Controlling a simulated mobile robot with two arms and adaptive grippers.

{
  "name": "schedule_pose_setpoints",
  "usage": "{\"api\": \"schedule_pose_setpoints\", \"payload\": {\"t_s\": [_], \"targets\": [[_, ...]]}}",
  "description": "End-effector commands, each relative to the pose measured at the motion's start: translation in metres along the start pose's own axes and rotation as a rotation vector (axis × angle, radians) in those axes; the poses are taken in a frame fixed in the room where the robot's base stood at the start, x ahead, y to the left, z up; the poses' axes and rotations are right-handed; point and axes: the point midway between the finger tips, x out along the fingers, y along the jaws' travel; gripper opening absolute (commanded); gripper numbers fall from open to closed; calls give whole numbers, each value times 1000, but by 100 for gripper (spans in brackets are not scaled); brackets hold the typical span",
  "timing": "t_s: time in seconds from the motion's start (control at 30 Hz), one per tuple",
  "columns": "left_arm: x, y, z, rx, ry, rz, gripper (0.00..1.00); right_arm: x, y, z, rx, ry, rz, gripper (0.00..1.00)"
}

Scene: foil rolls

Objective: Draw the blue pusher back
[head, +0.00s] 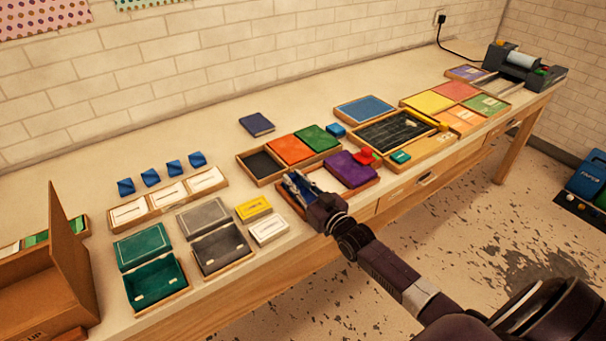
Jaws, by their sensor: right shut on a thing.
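A small blue block (336,130), which looks like the blue pusher, sits on the table at the back right of the wooden tray with the orange panel (290,149) and green panel (317,138). My right gripper (297,186) reaches from the lower right into the front tray, left of the purple panel (351,169). It is shut, apart from the small blue block. My left gripper is not in view.
A red block (367,155) and a teal block (400,157) lie right of the purple panel. A dark panel (394,131) and blue panel (365,109) lie behind. Yellow and white boxes (268,229) stand close to the left. The table behind the trays is mostly clear.

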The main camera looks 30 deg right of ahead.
Motion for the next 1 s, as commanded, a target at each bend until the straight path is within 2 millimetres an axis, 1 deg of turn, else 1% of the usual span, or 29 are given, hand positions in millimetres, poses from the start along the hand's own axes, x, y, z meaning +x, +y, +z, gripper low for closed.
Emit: {"api": "schedule_pose_setpoints", "payload": {"t_s": [0.1,0.23,0.27,0.4,0.43,0.7,0.77,0.87,1.0], "targets": [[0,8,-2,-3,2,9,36,0,-4,1,1,-1,-4,0],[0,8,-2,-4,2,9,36,0,-4,2,1,-2,-6,0],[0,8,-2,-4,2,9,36,0,-4,2,1,-2,-6,19],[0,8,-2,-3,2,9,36,0,-4,2,1,-2,-6,35],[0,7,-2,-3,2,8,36,0,-4,2,1,-2,-5,36],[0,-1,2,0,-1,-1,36,-1,-2,1,0,-1,-4,36],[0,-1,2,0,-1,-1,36,-2,-2,1,0,-1,-4,36],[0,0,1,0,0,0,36,-10,-2,2,1,-2,-3,36],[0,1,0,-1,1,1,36,-30,-3,2,0,-4,-4,36]]}}
